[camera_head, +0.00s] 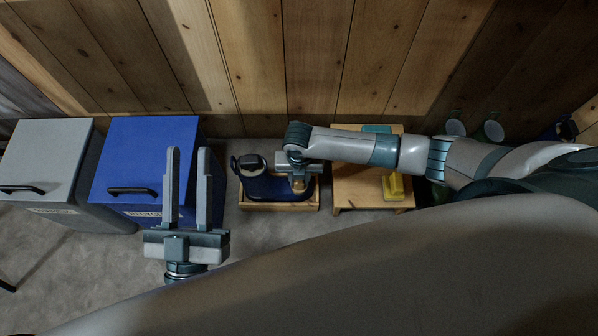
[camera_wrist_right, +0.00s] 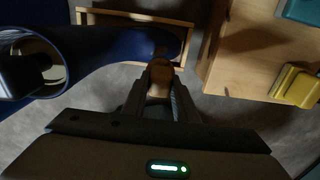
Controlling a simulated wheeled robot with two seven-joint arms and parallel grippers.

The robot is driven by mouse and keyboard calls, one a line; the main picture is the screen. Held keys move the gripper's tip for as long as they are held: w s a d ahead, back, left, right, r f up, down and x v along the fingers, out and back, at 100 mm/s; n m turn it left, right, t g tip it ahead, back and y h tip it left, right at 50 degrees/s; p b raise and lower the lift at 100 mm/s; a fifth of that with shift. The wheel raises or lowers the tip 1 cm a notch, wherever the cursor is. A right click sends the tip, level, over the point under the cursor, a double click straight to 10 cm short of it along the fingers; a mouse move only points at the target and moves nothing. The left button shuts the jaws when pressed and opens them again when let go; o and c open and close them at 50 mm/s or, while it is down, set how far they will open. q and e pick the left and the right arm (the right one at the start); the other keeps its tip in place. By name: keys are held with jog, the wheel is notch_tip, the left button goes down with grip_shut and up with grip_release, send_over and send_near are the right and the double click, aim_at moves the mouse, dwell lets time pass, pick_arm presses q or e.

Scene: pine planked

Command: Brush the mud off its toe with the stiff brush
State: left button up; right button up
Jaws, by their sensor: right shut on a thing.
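A dark blue boot (camera_head: 258,186) stands in a shallow wooden tray (camera_head: 250,207). Its open top is at the left and its toe points right; it also shows in the wrist view (camera_wrist_right: 105,45). A darker, brownish patch (camera_wrist_right: 166,42), seemingly mud, is on the toe. My right gripper (camera_head: 299,187) is over the toe end, shut on a small brown thing, seemingly the stiff brush (camera_wrist_right: 159,72). The brush is mostly hidden between the fingers and is at or very near the toe; contact cannot be told. My left gripper (camera_head: 188,152) is open and empty, left of the tray.
A wooden stool (camera_head: 350,188) right of the tray bears a yellow object (camera_head: 393,187) and a teal object (camera_head: 377,129). A blue bin (camera_head: 140,160) and a grey bin (camera_head: 45,155) stand left. Green-rimmed cups (camera_head: 490,131) are at the right. A plank wall (camera_head: 320,60) is behind.

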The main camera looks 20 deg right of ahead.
jog(key=shift+r, duration=0.25)
jog(key=shift+r+p, duration=0.3)
jog(key=shift+p, duration=0.25)
jog(key=shift+r+p, duration=0.65)
jog(key=shift+p, duration=0.1)
pick_arm(q)
notch_tip(320, 180, down, 11)
jog(key=w+a+g+y, duration=0.1)
jog(key=w+g+y, duration=0.1)
jog(key=g, duration=0.4)
jog(key=shift+g+y, duration=0.3)
pick_arm(e)
jog(key=shift+r, duration=0.2)
pick_arm(q)
jog(key=shift+w, duration=0.1)
jog(key=shift+f, duration=0.1)
pick_arm(e)
jog(key=shift+s, duration=0.15)
